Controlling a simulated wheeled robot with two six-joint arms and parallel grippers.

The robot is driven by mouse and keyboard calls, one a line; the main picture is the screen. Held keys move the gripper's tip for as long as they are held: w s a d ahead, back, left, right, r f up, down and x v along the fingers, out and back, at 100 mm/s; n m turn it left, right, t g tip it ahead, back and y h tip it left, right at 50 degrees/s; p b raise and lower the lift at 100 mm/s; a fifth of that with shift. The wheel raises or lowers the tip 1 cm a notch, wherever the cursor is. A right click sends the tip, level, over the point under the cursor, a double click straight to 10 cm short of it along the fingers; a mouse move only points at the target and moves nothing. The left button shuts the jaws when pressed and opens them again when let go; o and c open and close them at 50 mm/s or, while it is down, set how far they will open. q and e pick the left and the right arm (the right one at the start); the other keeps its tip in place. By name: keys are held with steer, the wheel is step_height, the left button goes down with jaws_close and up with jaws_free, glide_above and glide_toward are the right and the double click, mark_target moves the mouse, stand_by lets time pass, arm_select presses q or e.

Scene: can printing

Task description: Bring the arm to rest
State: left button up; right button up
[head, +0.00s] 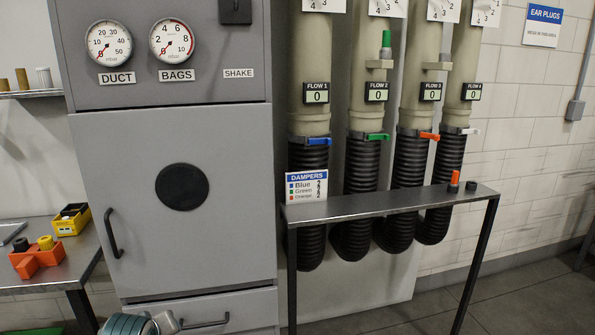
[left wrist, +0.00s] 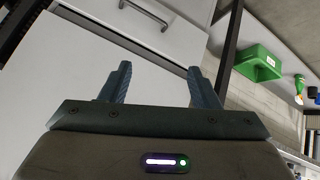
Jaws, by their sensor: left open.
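My left gripper (left wrist: 159,70) shows in the left wrist view, its two blue-grey fingers apart with nothing between them. Beyond the fingers is a pale panel (left wrist: 130,52) with a bar handle (left wrist: 146,14), seen at a tilt. I cannot tell how far the fingers are from it. In the head view a teal and grey part, probably of my left arm or gripper, shows at the bottom edge in front of the lower drawer and is mostly cut off. My right gripper is in neither view.
A grey cabinet (head: 130,200) stands at left, beside a side table (head: 72,270) with an orange bin (head: 40,256). A narrow metal bench (head: 390,203) stands before several black hoses (head: 361,165). A green bin (left wrist: 258,62) shows at right in the wrist view. Floor at lower right is clear.

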arm_select(q)
steer(key=s+d+f+m+g, duration=0.1)
steer(key=s+f+m, duration=0.3)
steer(key=s, duration=0.6)
steer(key=s+d+f+m+g+h, duration=0.15)
steer(key=s+f, duration=0.35)
steer(key=s, duration=0.6)
steer(key=s+d+f+m+g+y, duration=0.1)
steer(key=s+f+m+g, duration=0.3)
steer(key=s, duration=0.6)
step_height(320, 180, down, 30)
steer(key=a+n, duration=0.1)
steer(key=a, duration=0.2)
steer(key=s+a+f, duration=0.1)
steer(key=s+f, duration=1.8)
steer(key=f, duration=0.1)
